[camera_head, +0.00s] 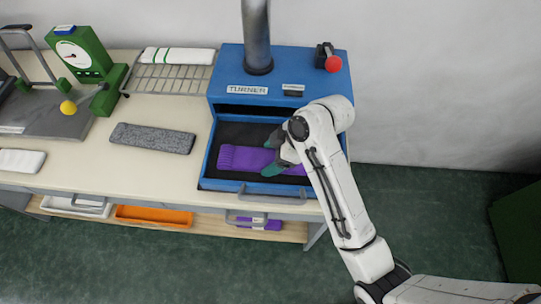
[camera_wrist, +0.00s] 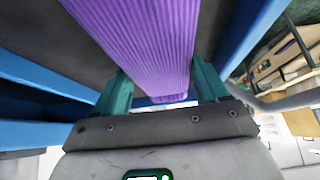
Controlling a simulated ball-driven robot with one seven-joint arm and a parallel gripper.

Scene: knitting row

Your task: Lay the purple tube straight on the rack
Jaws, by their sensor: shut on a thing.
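The ribbed purple tube (camera_head: 238,158) is in or just above the pulled-out dark-floored drawer of the blue TURNER machine (camera_head: 230,65). It runs left to right in the head view. My gripper (camera_head: 270,157) is shut on the tube near its right part, with a green finger on either side. In the wrist view the tube (camera_wrist: 140,35) passes between the fingers of my gripper (camera_wrist: 162,88). I cannot tell whether it touches the drawer floor. The wire rack (camera_head: 168,80) stands left of the machine, with a white green-striped tube (camera_head: 178,56) along its back.
A grey knitted piece (camera_head: 153,138) lies on the table in front of the rack. A green dial device (camera_head: 80,55), a yellow ball (camera_head: 68,108) and a white piece (camera_head: 20,161) are further left. A drawer handle (camera_head: 272,198) and a red-knobbed lever (camera_head: 333,64) stick out from the machine.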

